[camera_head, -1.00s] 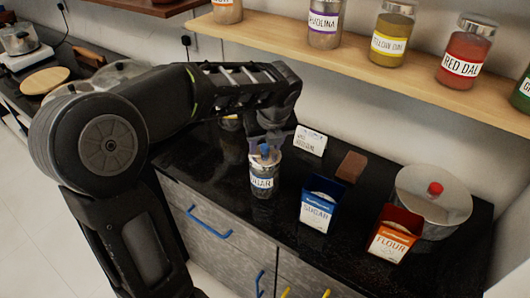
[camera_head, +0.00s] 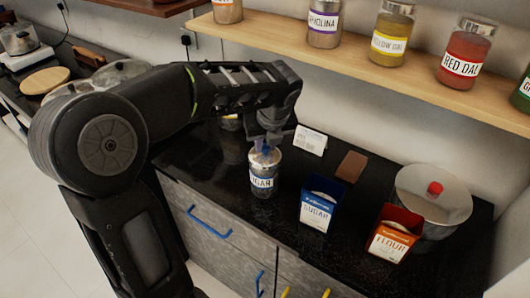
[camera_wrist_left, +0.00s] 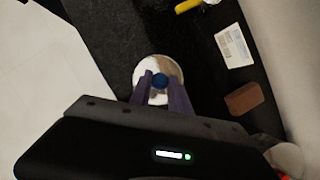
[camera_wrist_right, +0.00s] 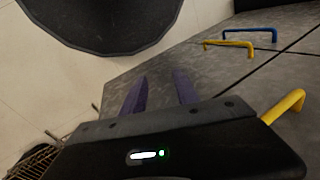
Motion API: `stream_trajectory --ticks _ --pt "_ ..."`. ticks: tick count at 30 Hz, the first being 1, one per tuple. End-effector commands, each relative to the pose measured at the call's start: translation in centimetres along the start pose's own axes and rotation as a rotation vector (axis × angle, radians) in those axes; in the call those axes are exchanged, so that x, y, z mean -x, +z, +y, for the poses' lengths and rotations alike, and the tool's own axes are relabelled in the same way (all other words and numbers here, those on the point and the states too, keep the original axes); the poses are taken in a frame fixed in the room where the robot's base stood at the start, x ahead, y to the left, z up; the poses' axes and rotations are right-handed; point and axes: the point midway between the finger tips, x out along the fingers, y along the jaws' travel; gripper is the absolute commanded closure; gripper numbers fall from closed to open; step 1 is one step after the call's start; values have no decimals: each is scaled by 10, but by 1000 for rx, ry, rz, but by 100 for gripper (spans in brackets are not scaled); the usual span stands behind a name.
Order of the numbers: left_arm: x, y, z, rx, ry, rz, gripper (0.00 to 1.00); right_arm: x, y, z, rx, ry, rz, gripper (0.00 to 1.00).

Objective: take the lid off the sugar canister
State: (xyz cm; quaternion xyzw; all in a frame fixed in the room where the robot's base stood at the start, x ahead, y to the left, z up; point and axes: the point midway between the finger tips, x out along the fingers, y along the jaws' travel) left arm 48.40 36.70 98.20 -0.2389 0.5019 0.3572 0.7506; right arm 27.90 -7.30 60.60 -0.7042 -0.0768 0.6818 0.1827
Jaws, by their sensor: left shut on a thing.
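The sugar canister (camera_head: 263,183) stands upright on the black counter, a clear jar with a blue-and-white label. Its pale round lid (camera_head: 265,157) appears seated on top; it also shows in the left wrist view (camera_wrist_left: 160,62).
On the counter (camera_head: 280,228), a blue sugar box (camera_head: 318,216) and a red flour box (camera_head: 391,246) stand right of the canister. A white card (camera_head: 310,140), a brown block (camera_head: 352,166) and a pot with a red knob (camera_head: 432,205) are farther back. A shelf (camera_head: 380,72) with jars hangs above.

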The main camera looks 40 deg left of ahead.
Motion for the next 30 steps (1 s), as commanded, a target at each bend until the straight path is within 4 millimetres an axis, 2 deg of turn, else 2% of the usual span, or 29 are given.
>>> stream_trajectory --ticks 17,23,30 --pt "4 2 0 1 -1 -2 100 0 0 0 0 0 0 64" --pt "28 12 -1 2 -4 -2 100 1 0 0 0 0 0 64" --pt "72 30 -1 1 -4 -3 100 2 0 -1 0 0 0 64"
